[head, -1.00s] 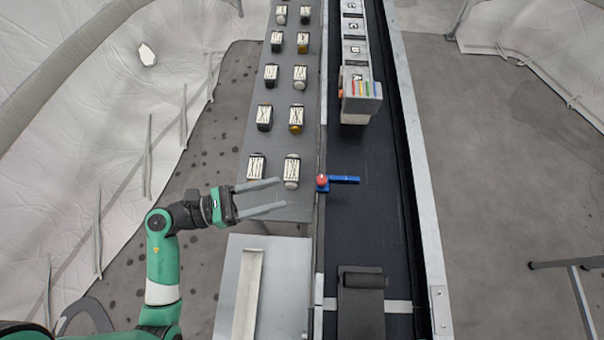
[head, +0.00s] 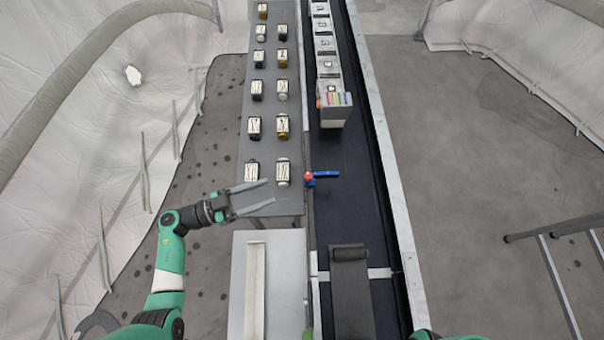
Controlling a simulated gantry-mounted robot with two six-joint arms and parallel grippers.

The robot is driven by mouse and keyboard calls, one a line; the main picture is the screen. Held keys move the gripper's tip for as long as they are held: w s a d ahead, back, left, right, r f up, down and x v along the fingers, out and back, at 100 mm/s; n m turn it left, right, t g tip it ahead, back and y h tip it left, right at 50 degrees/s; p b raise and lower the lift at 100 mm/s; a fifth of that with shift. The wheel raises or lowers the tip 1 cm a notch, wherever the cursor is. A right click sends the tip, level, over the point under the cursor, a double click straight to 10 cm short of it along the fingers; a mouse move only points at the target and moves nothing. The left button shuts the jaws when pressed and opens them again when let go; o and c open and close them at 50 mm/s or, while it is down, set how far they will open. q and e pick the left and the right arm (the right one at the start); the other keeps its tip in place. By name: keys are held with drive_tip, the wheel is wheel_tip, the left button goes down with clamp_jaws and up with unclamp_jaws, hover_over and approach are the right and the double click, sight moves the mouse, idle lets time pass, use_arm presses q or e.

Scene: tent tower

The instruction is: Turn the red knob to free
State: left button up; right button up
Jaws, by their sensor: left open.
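The red knob (head: 309,176) sits on the left rail of the dark conveyor. A blue bar (head: 326,174) reaches from it to the right, over the belt. My left gripper (head: 262,194) is open and empty, left of the knob and apart from it, over the near end of the grey table. Its fingers point right, towards the knob. My right gripper is out of view; only a bit of green arm shows at the bottom edge.
Several labelled jars stand in two columns on the grey table (head: 226,212). A white box train (head: 334,112) sits farther up the conveyor belt (head: 346,215). A dark roller piece (head: 350,285) lies on the near belt. A pale tray (head: 240,290) is at the near left.

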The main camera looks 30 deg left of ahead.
sight(308, 178)
use_arm(q)
drive_tip(key=b+x, duration=0.3)
drive_tip(key=x, duration=0.8)
drive_tip(key=shift+w+d, duration=0.2)
drive_tip(key=shift+w, duration=0.1)
drive_tip(key=shift+f, duration=0.1)
clamp_jaws()
